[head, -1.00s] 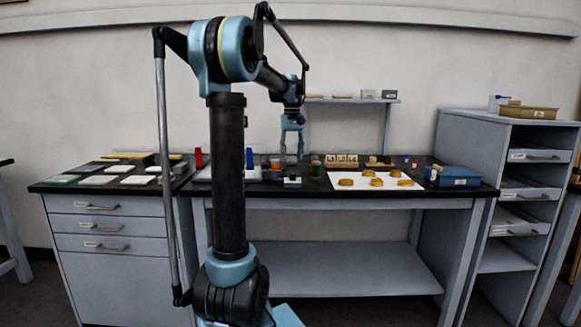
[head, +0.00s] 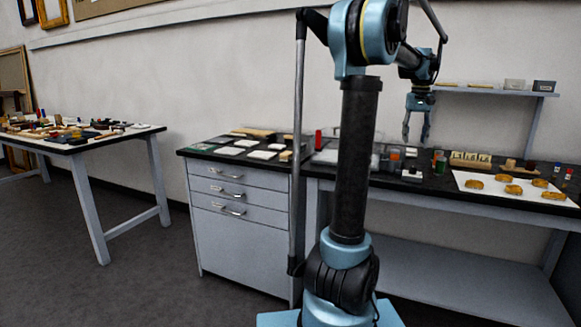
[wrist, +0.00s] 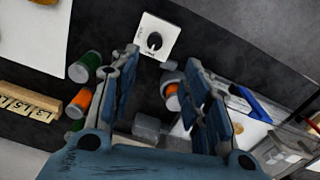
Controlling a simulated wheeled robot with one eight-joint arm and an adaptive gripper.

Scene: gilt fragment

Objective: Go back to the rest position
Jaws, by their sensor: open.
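My gripper (head: 417,128) hangs above the black-topped workbench (head: 335,178) in the head view, fingers pointing down. In the wrist view my gripper (wrist: 160,95) has its two fingers spread apart with nothing between them. Beyond the fingertips lies a white block with a black knob (wrist: 157,37); in the head view this white block (head: 412,175) sits on the bench below the gripper. Small jars with orange and green (wrist: 77,103) stand on the bench beside the fingers.
Gilt-coloured fragments (head: 513,190) lie on a white sheet (head: 490,182) at the right. A numbered wooden rack (head: 470,159) stands behind it. Pale flat pieces (head: 230,151) lie on the left of the bench. Another table (head: 85,140) with many small items stands far left, with open floor in front.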

